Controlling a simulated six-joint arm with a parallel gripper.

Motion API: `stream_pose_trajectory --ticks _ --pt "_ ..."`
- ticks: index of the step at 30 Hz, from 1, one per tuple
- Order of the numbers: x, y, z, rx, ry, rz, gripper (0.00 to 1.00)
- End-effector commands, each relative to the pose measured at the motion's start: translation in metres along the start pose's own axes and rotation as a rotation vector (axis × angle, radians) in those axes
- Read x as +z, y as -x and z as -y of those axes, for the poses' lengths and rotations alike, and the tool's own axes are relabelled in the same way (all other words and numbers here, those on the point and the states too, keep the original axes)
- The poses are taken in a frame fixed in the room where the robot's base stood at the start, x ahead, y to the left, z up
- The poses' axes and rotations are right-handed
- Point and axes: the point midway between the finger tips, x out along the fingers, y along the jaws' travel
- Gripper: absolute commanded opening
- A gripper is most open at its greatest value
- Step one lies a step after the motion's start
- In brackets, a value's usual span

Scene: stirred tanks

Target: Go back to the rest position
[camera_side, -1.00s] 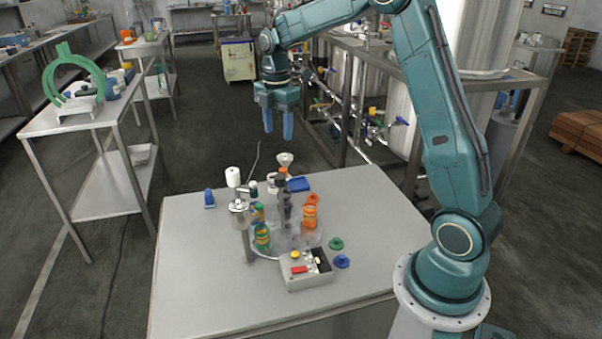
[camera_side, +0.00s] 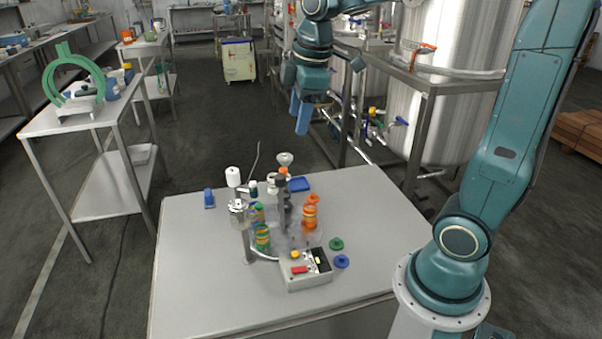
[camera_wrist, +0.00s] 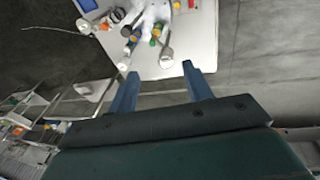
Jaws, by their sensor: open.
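My gripper (camera_side: 301,113) is open and empty, held high above the far edge of the grey work table (camera_side: 200,290) in the side view. Its blue fingers point down and slightly tilted, well clear of everything on the table. In the wrist view the two fingers (camera_wrist: 160,82) stand apart with nothing between them. Beyond them the table top (camera_wrist: 203,40) shows with the small stirred-tank set-up at its upper left.
Steel tanks (camera_side: 440,90) and a metal frame (camera_side: 424,125) stand behind, near my arm. A side bench (camera_side: 75,122) is at left.

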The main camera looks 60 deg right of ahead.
Motion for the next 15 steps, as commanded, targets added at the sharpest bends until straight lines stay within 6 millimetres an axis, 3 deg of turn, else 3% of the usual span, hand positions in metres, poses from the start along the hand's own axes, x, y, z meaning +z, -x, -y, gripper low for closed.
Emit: stream_pose_trajectory --ticks 6,15 --pt "0.015 0.02 0.043 0.042 -0.184 -0.059 0.5" --pt "0.041 0.032 0.097 0.07 -0.447 -0.156 0.5"
